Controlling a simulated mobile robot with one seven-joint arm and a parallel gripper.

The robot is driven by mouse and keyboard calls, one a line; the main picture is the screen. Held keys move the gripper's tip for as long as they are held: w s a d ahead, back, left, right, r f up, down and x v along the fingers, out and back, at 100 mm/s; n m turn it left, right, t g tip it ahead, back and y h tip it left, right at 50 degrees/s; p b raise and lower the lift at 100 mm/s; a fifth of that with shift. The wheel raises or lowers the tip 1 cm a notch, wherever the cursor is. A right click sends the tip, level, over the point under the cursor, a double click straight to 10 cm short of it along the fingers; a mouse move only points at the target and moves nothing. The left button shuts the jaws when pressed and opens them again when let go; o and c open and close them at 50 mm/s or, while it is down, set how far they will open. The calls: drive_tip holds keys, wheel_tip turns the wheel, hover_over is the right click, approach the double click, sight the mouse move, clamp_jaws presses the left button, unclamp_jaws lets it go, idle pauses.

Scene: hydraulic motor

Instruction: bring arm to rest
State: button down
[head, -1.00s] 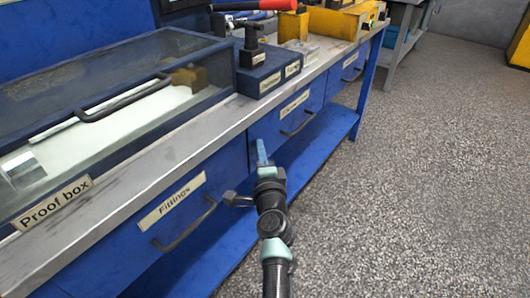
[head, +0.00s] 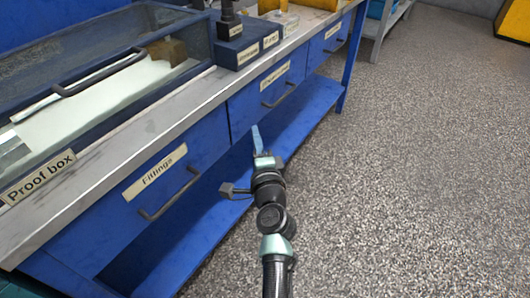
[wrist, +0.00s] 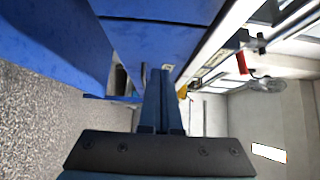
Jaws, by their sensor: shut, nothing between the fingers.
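My gripper (head: 257,140) is in front of the blue workbench, above the open floor side of its lower shelf. Its blue fingers are together and empty, and they point away from the head camera. In the wrist view the shut fingers (wrist: 161,100) run up the middle of the picture, with nothing between them. My arm reaches up from the bottom edge of the head view and touches nothing that I can see.
The bench has a drawer marked Fittings (head: 150,185) with a bar handle (head: 172,203) left of my gripper. A glass-lidded proof box (head: 100,90) stands on top. The lower blue shelf (head: 300,110) juts out below. Speckled floor (head: 400,180) at the right is clear.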

drive_tip(key=s+d, duration=0.1)
drive_tip(key=s, duration=0.5)
drive_tip(key=shift+d+p, duration=0.2)
drive_tip(key=shift+p, duration=0.2)
wheel_tip(320, 180, up, 27)
drive_tip(key=s+a+n+t+y, duration=0.2)
drive_tip(key=a+n+t, duration=0.15)
drive_tip(key=n, duration=0.65)
drive_tip(key=s+d+r+n+t+h, duration=0.2)
drive_tip(key=s+r+n+t+h, duration=0.1)
drive_tip(key=s+r, duration=0.75)
drive_tip(key=s+d+r+n+t+h, duration=0.25)
drive_tip(key=s+r, duration=0.45)
drive_tip(key=r, duration=0.6)
wheel_tip(320, 180, up, 33)
drive_tip(key=p, duration=3.3)
drive_tip(key=shift+f+t, duration=0.15)
drive_tip(key=shift+t, duration=0.25)
drive_tip(key=shift+w+a, duration=0.1)
